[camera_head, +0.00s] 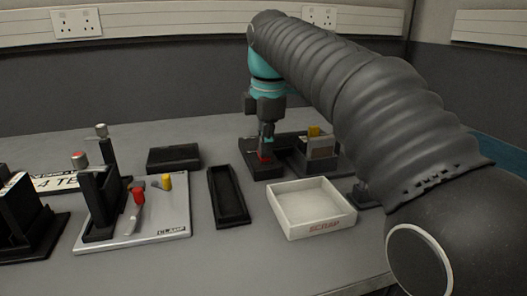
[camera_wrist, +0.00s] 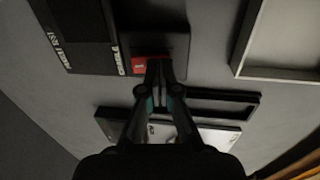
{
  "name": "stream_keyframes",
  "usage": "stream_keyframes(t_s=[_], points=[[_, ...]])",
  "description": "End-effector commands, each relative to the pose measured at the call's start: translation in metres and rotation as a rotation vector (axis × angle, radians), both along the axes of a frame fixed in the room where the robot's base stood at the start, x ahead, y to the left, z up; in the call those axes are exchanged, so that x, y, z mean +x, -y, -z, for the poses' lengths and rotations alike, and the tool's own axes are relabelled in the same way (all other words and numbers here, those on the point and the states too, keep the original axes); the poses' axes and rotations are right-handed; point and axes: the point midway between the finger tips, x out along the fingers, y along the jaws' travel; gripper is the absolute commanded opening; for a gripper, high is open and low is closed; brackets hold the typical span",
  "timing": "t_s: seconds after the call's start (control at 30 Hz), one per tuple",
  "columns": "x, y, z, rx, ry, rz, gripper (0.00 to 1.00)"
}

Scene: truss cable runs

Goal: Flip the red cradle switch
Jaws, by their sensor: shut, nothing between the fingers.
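The red cradle switch (camera_head: 264,158) is a small red block on a black cradle base (camera_head: 266,172) at the back right of the table. In the wrist view the red switch (camera_wrist: 139,66) lies just at the fingertips, partly hidden behind them, beside a "CRADLE" label (camera_wrist: 118,60). My gripper (camera_head: 267,142) points down over the switch in the head view. In the wrist view my gripper (camera_wrist: 158,66) has its fingertips together with nothing between them. The fingertips overlap the edge of the red switch; I cannot tell if they touch it.
A white tray (camera_head: 311,222) stands in front of the cradle base. A narrow black tray (camera_head: 229,195) and a black box (camera_head: 174,158) are to the left. A clamp plate (camera_head: 150,232) with red and yellow handles is further left. A yellow-topped block (camera_head: 315,145) stands close right.

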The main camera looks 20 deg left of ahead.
Motion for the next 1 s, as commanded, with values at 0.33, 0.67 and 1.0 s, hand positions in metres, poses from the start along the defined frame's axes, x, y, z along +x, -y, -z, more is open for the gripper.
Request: stream_keyframes(t_s=[0.33, 0.67, 1.0], points=[[0.000, 0.000, -0.024, 0.001, 0.001, 0.000, 0.00], [0.000, 0.000, -0.046, 0.001, 0.002, 0.000, 0.00], [0.000, 0.000, -0.065, 0.001, 0.001, 0.000, 0.00]])
